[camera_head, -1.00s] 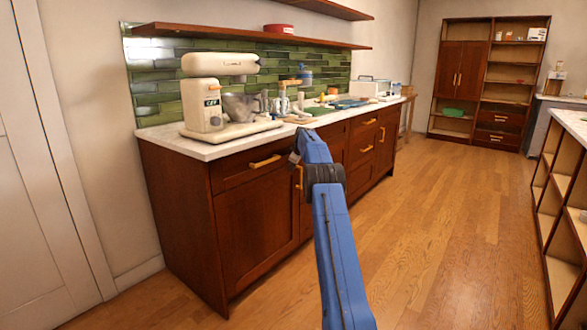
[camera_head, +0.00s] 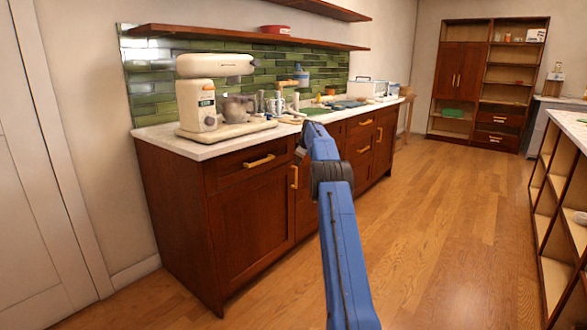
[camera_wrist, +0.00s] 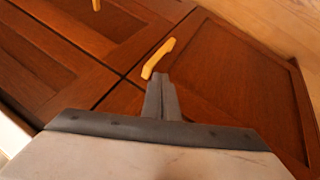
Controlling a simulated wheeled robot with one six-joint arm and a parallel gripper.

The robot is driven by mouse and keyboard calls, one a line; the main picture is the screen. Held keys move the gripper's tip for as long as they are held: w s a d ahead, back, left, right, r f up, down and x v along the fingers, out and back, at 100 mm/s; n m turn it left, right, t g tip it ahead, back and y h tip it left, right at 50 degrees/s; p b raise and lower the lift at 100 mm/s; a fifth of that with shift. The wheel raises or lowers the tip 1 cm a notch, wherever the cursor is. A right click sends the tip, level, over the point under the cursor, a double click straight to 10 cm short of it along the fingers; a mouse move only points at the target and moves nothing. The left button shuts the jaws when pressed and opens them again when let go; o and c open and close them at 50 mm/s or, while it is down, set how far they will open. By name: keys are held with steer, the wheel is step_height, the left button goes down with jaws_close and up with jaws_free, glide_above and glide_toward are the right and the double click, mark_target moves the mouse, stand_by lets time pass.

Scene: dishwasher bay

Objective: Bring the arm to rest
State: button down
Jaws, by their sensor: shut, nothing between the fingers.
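My blue arm reaches forward and up from the bottom of the head view. Its far end is beside the front of the brown wooden cabinet (camera_head: 250,215). My gripper (camera_wrist: 161,80) shows in the wrist view, its two grey fingers together with nothing between them. In that view the fingertips are just below a yellow cabinet handle (camera_wrist: 158,58); I cannot tell whether they touch it. In the head view the gripper is mostly hidden behind the arm.
A white stand mixer (camera_head: 200,95) and many small items stand on the counter (camera_head: 165,137). A shelf unit (camera_head: 475,85) stands at the back, and a low open shelf (camera_head: 555,190) at the right. The wooden floor (camera_head: 430,240) between is clear.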

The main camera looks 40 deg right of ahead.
steer(key=shift+s+d+r, duration=0.3)
steer(key=shift+d+r, duration=0.15)
steer(key=shift+r, duration=0.2)
steer(key=shift+s+d+r, duration=0.35)
steer(key=shift+d+r, duration=0.05)
steer(key=shift+r, duration=0.3)
steer(key=shift+s+d+r, duration=0.3)
steer(key=shift+d+r, duration=0.15)
steer(key=shift+r, duration=0.2)
steer(key=shift+a, duration=0.1)
